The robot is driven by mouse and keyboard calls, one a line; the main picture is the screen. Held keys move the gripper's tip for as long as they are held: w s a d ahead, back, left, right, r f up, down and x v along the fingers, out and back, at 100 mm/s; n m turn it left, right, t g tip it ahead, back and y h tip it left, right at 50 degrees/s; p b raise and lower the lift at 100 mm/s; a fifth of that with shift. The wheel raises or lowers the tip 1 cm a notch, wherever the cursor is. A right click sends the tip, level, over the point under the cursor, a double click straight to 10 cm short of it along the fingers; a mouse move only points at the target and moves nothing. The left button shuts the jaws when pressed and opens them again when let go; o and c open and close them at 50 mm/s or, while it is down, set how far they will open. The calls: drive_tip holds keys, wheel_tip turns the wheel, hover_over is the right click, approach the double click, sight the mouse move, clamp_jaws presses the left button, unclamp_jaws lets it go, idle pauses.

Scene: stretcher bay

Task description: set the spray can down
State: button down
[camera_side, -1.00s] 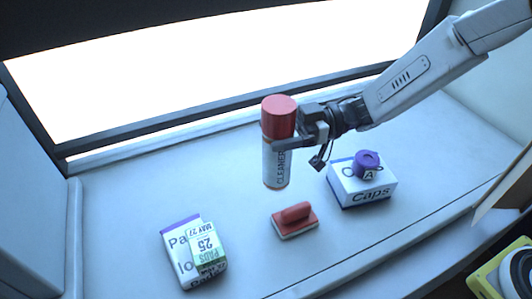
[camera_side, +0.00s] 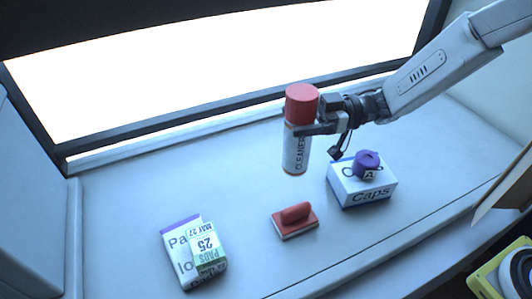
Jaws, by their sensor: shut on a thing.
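The spray can (camera_side: 296,150) is white with a red cap and the word CLEANER on its side. It is upright at the middle of the view. My gripper (camera_side: 302,130) is shut on it, with a finger across the can just below the cap. The can appears to be held above the white surface (camera_side: 130,210). How large the gap under it is, I cannot tell.
A red-handled block (camera_side: 295,220) lies in front of the can. A Caps box (camera_side: 362,187) with a purple-capped item (camera_side: 367,165) on it stands to the right. A Pads box (camera_side: 178,255) with a smaller labelled box (camera_side: 206,250) is front left. The left middle of the surface is clear.

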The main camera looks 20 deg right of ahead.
drive_tip(key=d+m+t+h, duration=0.1)
drive_tip(key=d+m+t, duration=0.2)
drive_tip(key=d, duration=1.3)
drive_tip(key=shift+w+r+t+h, duration=0.15)
drive_tip(key=shift+w+t+h, duration=0.2)
drive_tip(key=shift+t, duration=0.55)
drive_tip(key=shift+w, duration=0.1)
drive_tip(key=w+a+f, duration=0.1)
drive_tip(key=w+f, duration=0.8)
drive_tip(key=w, duration=0.4)
drive_tip(key=shift+w+a+f, duration=0.15)
drive_tip(key=shift+w+a, duration=0.05)
drive_tip(key=shift+a, duration=0.1)
drive_tip(key=shift+w+f, duration=0.2)
drive_tip(key=shift+f, duration=1.75)
